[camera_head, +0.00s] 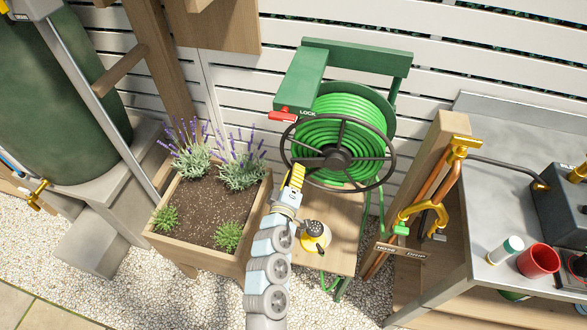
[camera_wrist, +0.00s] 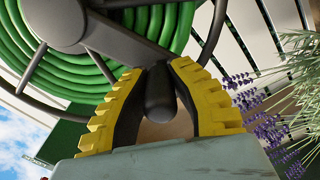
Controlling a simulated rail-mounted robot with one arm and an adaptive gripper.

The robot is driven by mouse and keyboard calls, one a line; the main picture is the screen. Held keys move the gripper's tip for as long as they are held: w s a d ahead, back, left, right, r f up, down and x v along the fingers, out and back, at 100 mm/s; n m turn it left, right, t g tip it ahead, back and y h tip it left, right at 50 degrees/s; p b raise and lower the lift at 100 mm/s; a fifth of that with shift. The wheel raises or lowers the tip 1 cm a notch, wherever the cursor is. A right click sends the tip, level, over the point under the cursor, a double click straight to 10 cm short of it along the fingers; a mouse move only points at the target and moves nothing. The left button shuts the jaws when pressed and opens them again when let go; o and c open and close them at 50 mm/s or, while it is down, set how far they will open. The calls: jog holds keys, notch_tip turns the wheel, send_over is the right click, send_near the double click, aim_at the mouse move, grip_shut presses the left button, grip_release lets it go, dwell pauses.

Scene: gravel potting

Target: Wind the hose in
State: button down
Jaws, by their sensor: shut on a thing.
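The green hose (camera_head: 345,103) is wound in thick coils on the reel under a green frame (camera_head: 390,62). The reel's dark spoked handwheel (camera_head: 338,158) faces me. My gripper (camera_head: 297,176) is at the wheel's lower left rim. In the wrist view, my gripper's yellow ribbed fingers (camera_wrist: 160,92) are closed around the wheel's black knob (camera_wrist: 160,98). The coils show behind it (camera_wrist: 60,60). A red lever (camera_head: 282,117) sits beside the word LOCK. A length of hose hangs below the reel on the right (camera_head: 381,205). The back of the reel is hidden.
A wooden planter (camera_head: 200,255) with lavender stands left of my arm. A yellow and black device (camera_head: 315,236) rests on a wooden shelf (camera_head: 335,258) under the reel. Copper pipes with yellow taps (camera_head: 430,212) and a metal bench (camera_head: 500,130) are on the right.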

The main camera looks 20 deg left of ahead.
jog(key=d+f+n, duration=0.1)
jog(key=f+n, duration=0.1)
jog(key=d+f+n+b, duration=0.1)
jog(key=d+f+n, duration=0.1)
jog(key=n, duration=0.1)
jog(key=w+d+f+n+b, duration=0.1)
jog(key=d+f+n, duration=0.1)
jog(key=n, duration=0.1)
jog(key=shift+f, duration=0.15)
jog(key=shift+w+d+f+n, duration=0.1)
jog(key=shift+d+f+n, duration=0.1)
jog(key=shift+d+n, duration=0.5)
jog(key=shift+w+d+f+n, duration=0.1)
jog(key=shift+d+f+n, duration=0.1)
jog(key=shift+d+n, duration=0.45)
jog(key=shift+w+d+f+n, duration=0.15)
jog(key=shift+d+n, duration=0.25)
jog(key=shift+n, duration=0.55)
jog(key=c, duration=0.9)
grip_release()
jog(key=shift+o, duration=0.2)
